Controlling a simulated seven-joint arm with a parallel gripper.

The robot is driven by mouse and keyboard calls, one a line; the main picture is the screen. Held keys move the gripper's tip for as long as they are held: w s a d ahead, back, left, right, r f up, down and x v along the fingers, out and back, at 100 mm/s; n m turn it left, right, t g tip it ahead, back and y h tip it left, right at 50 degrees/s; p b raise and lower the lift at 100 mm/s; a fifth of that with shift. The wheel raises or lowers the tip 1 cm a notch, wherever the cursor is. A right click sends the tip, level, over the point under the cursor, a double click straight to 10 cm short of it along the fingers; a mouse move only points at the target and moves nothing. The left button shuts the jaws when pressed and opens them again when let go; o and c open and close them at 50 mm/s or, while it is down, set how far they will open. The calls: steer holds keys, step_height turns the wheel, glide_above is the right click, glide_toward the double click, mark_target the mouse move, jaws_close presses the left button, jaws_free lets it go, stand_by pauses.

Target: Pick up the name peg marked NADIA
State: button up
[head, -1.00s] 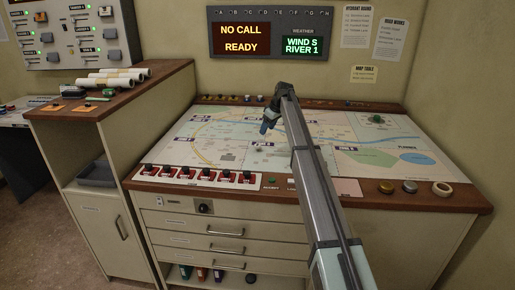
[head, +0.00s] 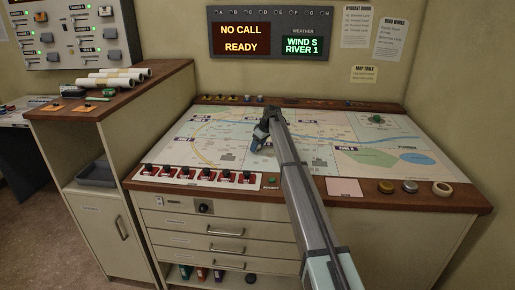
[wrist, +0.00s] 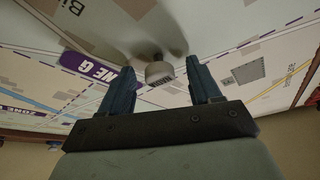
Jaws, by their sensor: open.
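My gripper (head: 257,142) is low over the left-middle part of the map table. In the wrist view its two blue fingers (wrist: 158,95) are open and apart. A small grey peg-like piece (wrist: 158,72) stands on the map just beyond the fingertips, roughly in line with the gap between them. No finger is seen closed on it. I cannot read any name on it, so I cannot tell whether it is the NADIA peg.
The map table (head: 400,150) is mostly flat and open around the gripper. Red-and-black switches (head: 205,174) line its front left edge. Round pieces and a tape ring (head: 442,188) lie at the front right. Small items (head: 235,98) stand along the back ledge.

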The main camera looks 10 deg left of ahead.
steer(key=shift+w+a+f, duration=0.1)
steer(key=shift+a+f, duration=0.05)
steer(key=shift+f, duration=0.2)
steer(key=shift+c, duration=0.4)
steer(key=c, duration=1)
